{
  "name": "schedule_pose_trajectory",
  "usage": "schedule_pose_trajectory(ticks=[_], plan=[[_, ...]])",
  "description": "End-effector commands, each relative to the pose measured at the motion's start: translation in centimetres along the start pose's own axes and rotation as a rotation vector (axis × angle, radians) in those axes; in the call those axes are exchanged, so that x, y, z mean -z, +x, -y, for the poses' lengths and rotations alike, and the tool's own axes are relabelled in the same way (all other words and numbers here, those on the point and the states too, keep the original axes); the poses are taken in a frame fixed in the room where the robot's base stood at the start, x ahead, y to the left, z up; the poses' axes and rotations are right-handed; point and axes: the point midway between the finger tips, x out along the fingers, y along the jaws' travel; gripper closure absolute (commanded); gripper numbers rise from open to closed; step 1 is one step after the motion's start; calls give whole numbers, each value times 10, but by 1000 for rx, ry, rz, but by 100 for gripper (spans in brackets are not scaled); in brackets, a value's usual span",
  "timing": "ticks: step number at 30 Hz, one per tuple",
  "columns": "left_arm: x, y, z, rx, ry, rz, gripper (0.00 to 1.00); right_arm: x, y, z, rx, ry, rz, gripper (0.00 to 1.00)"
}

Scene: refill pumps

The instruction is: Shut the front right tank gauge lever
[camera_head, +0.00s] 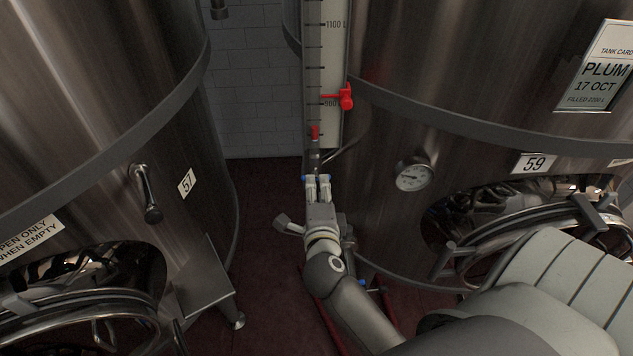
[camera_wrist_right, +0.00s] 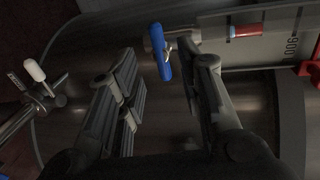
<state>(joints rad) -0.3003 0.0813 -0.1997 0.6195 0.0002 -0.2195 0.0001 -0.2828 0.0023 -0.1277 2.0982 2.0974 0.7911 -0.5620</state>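The gauge lever (camera_wrist_right: 161,52) is blue and shows in the right wrist view, at the foot of the sight gauge. It lies crosswise to the tube there. My right gripper (camera_head: 317,181) is at the bottom of the gauge (camera_head: 333,60) on tank 59 (camera_head: 420,50) in the head view. In the wrist view its two fingers (camera_wrist_right: 162,62) are apart, with the blue lever in the gap between their tips. I see no clear contact. In the head view the fingers hide most of the lever. My left gripper is not in view.
A red clip (camera_head: 345,97) and a red float (camera_head: 314,132) sit on the gauge above the gripper. A dial (camera_head: 413,174) is to the right. Tank 57 (camera_head: 100,90) stands at left with a handle (camera_head: 148,195). A white-tipped lever (camera_wrist_right: 34,70) shows at left in the wrist view.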

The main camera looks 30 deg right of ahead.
Motion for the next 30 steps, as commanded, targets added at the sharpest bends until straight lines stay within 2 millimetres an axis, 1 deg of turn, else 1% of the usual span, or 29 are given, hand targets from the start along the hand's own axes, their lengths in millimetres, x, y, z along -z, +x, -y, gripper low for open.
schedule_pose_trajectory(ticks=[1,6,9,12,18,30], plan=[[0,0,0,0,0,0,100,0,-12,-2,-5,1,0,66],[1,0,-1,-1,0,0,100,1,-45,-1,-3,1,0,66],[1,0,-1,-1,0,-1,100,0,-59,-1,-3,1,0,66],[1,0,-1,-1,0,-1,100,0,-69,-1,-3,1,-1,66],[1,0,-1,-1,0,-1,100,1,-77,0,-1,2,-2,66],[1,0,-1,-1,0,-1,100,1,-77,0,-1,1,-1,66]])
